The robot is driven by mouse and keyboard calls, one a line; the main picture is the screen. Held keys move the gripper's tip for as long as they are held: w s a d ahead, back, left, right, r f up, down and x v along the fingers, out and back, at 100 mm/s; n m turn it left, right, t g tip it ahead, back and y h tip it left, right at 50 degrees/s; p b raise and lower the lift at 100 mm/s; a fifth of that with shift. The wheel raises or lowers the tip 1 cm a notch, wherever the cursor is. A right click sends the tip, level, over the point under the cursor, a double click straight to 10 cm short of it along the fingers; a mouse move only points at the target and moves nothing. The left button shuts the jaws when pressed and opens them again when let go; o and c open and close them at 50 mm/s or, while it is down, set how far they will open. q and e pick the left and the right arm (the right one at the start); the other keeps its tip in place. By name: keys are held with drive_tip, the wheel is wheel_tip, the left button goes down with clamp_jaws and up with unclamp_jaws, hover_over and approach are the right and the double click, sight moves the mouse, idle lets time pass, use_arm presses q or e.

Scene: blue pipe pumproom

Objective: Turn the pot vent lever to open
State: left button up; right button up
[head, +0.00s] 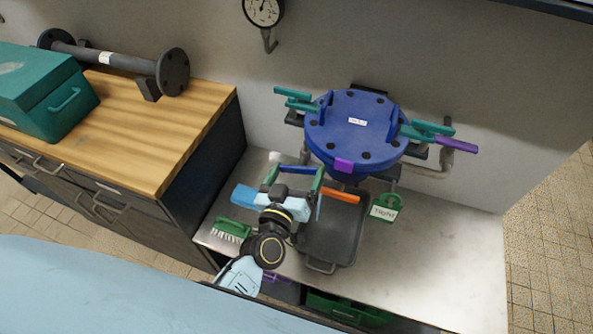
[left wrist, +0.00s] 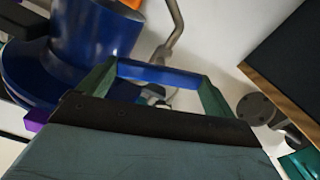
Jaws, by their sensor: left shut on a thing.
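The pot (head: 352,130) is a dark blue vessel with a bolted round lid, mounted by the wall. It also shows in the left wrist view (left wrist: 95,35). My left gripper (head: 295,171) is in front of and below the pot, at its left. Its green fingers are shut on a dark blue bar (left wrist: 160,73), which spans between the fingertips. I cannot tell whether this bar is the vent lever. An orange lever (head: 340,192) sticks out to the right of the gripper, under the pot. A purple-ended lever (head: 457,145) is at the pot's right. My right gripper is not in view.
A grey tray (head: 333,235) lies on the pale counter below the pot. A green brush (head: 231,230) and a green tag (head: 385,207) are close by. A wooden bench at left holds a teal toolbox (head: 40,90) and a flanged pipe (head: 115,62). The counter's right side is clear.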

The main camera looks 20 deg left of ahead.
use_arm(q)
drive_tip(key=n, duration=0.3)
drive_tip(key=shift+n, duration=0.4)
drive_tip(key=n, duration=0.3)
drive_tip(key=shift+a+n, duration=0.1)
drive_tip(key=shift+n, duration=0.2)
drive_tip(key=n, duration=0.3)
drive_tip(key=shift+f+n, duration=0.1)
drive_tip(key=shift+n, duration=1.9)
drive_tip(key=o, duration=0.7)
